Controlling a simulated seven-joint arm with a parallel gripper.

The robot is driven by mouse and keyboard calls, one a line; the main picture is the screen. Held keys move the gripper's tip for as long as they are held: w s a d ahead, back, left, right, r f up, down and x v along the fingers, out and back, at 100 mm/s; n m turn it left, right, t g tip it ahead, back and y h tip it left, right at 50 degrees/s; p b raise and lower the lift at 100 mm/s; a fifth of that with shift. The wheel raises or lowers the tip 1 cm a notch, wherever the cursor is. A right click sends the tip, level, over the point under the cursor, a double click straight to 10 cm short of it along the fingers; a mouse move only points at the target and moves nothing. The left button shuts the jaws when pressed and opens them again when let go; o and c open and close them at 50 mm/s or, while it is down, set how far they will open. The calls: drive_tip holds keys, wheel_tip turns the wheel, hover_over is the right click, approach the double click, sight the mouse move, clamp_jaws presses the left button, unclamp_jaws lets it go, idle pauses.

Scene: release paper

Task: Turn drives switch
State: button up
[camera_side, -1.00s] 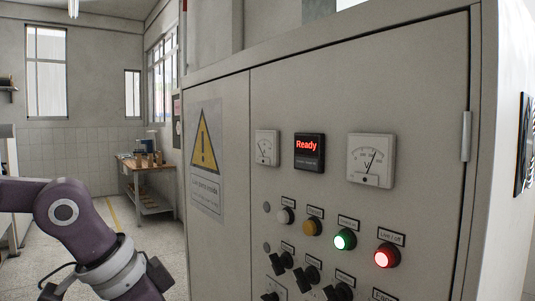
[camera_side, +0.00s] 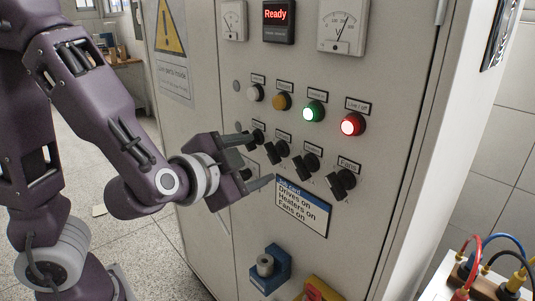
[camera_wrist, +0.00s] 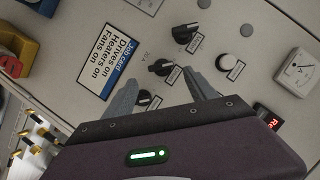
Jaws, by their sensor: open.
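The grey cabinet (camera_side: 215,75) has a row of black rotary switches. The rightmost reads Fans (camera_side: 341,184). Left of it are a third switch (camera_side: 307,162), a second switch (camera_side: 277,152) and a leftmost switch (camera_side: 257,137). Their labels are too small to read, so I cannot tell which is Drives. My gripper (camera_side: 254,160) is open, its fingers pointing at the panel near the two left switches. In the wrist view, a black switch (camera_wrist: 162,67) lies ahead, between the spread fingers of my gripper (camera_wrist: 162,92). Contact is not visible.
A job card (camera_side: 302,208) lists Drives on, Heaters on, Fans on. Above the switches are white (camera_side: 254,92), amber (camera_side: 282,101), lit green (camera_side: 313,112) and lit red (camera_side: 352,124) buttons. A display (camera_side: 277,18) reads Ready. A blue holder (camera_side: 268,268) projects below; coloured cables (camera_side: 495,265) stand right.

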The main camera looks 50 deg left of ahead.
sight(269, 155)
drive_tip(key=x, duration=0.6)
drive_tip(key=shift+a, duration=0.15)
drive_tip(key=c, duration=1.4)
